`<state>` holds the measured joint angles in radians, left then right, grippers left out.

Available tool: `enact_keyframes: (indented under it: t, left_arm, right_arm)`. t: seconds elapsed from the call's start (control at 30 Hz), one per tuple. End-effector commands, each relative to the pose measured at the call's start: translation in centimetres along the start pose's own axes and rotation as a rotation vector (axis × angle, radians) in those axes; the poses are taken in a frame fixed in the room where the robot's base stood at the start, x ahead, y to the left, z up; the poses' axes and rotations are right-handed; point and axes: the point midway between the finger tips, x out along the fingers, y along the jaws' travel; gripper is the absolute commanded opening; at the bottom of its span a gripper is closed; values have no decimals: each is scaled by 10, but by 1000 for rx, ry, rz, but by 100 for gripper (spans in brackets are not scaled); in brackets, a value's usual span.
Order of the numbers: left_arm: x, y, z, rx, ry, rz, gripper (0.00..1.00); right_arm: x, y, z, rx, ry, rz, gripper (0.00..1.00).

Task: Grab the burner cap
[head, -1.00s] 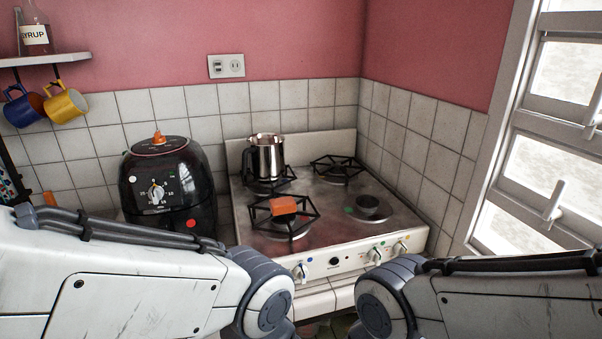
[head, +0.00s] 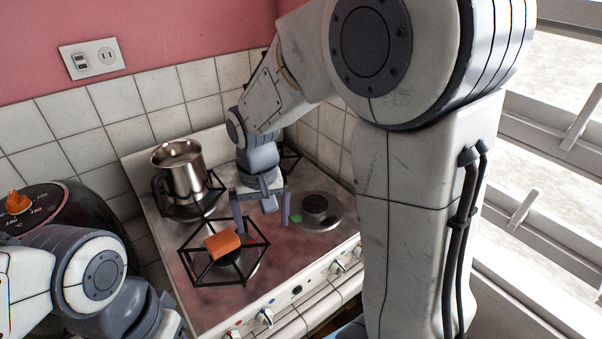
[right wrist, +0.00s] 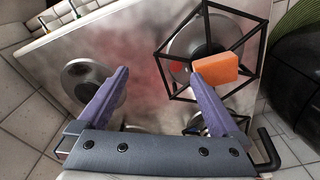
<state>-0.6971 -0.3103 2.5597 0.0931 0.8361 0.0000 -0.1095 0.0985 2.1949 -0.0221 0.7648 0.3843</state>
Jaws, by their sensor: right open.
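The burner cap (head: 315,203), a dark round disc, sits on the front right burner, which has no grate over it. That burner also shows at the left of the right wrist view (right wrist: 88,82), partly behind a finger. My right gripper (head: 262,211) is open and empty above the middle of the stove, to the left of the cap in the head view. In the right wrist view its purple fingers (right wrist: 160,78) are spread over bare stove top. My left arm shows at the lower left of the head view, but its gripper is out of view.
An orange block (head: 222,242) lies on the front left grate (head: 205,275). A steel pot (head: 180,172) stands on the back left burner. A small green spot (head: 296,218) is beside the cap's burner. The black air fryer (head: 80,215) is at the left. A tiled wall bounds the stove.

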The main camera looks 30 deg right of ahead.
Motion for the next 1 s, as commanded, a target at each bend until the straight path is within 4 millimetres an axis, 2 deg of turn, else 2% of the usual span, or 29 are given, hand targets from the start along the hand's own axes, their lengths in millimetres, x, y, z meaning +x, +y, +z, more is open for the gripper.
enact_keyframes:
  t: [0.03,0.1,0.2,0.33,0.43,0.63,0.83,1.0]
  left_arm:
    - [-28,2,-2,0,0,0,50]
    - [-41,3,-2,0,0,0,50]
    - [-54,4,-3,0,0,0,50]
    - [-62,4,-3,-1,-1,0,50]
    - [-65,5,-3,0,-1,0,50]
    - [-72,5,-4,1,-1,0,50]
    - [-77,6,-4,2,-1,0,50]
    - [-93,7,-5,4,-1,0,50]
  right_arm:
    - [-18,27,-30,134,3,19,100]
    - [-22,59,-59,282,15,38,100]
    - [-23,100,-85,443,27,58,100]
    - [-20,132,-100,555,37,73,100]
    - [-9,140,-103,582,36,77,100]
    - [22,144,-102,582,36,77,100]
    - [36,145,-103,580,39,76,100]
    - [54,147,-103,581,34,77,100]
